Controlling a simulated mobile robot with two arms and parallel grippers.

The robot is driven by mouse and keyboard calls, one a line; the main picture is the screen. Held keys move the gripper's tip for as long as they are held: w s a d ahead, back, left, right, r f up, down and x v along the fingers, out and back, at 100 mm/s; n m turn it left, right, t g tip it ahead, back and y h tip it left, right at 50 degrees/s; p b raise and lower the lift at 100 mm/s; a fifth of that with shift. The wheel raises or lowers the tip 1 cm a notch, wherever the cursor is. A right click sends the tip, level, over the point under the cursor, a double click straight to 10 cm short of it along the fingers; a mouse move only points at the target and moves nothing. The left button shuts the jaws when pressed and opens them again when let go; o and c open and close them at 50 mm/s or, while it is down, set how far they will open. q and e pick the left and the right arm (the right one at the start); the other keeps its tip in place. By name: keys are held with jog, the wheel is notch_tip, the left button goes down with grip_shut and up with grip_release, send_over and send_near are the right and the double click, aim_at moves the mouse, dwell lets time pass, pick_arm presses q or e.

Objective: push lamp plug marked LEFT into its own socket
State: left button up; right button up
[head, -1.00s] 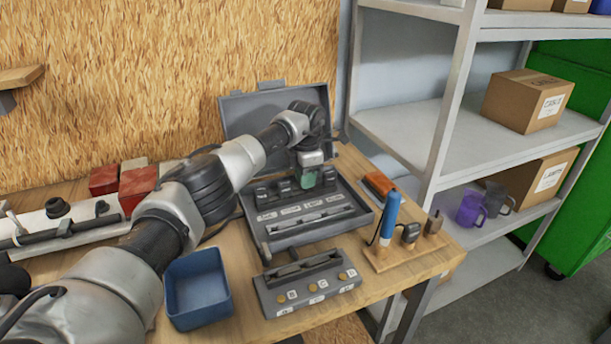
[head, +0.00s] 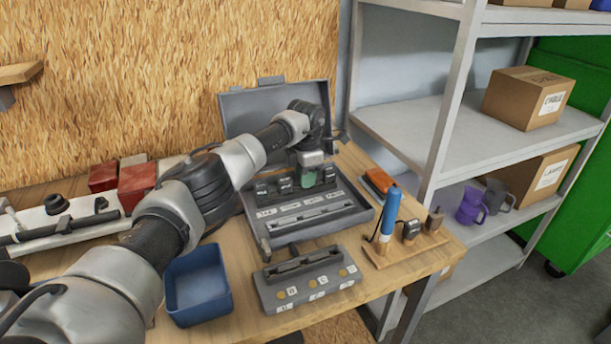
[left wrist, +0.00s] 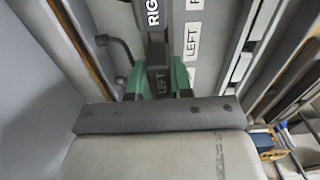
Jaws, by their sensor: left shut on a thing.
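The open grey case (head: 240,118) stands on the bench against the board. My left gripper (head: 307,177), with green fingertips, is inside it over the back row of dark plugs. In the left wrist view the gripper (left wrist: 157,84) is shut on a dark plug marked LEFT (left wrist: 157,76). A white label reading LEFT (left wrist: 193,42) lies just to the right of the held plug, on the case's label strip. A dark plug marked RIG..., partly cut off (left wrist: 152,12), stands behind it. The socket is not clear, and I cannot tell how the plug sits against it. My right gripper is not in view.
A grey block with yellow buttons (head: 306,283) is in front of the case, with a blue bin (head: 197,287) to its left. A wooden stand (head: 410,251) holds a blue-handled tool (head: 390,212). A metal shelf (head: 405,130) stands close on the right.

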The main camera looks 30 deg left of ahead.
pick_arm(q)
jog(key=shift+f, duration=0.1)
jog(key=o, duration=0.8)
jog(key=shift+c, duration=0.2)
jog(key=shift+o, duration=0.4)
jog(key=o, duration=0.3)
jog(key=shift+r+p, duration=2.55)
jog(key=shift+r, duration=1.05)
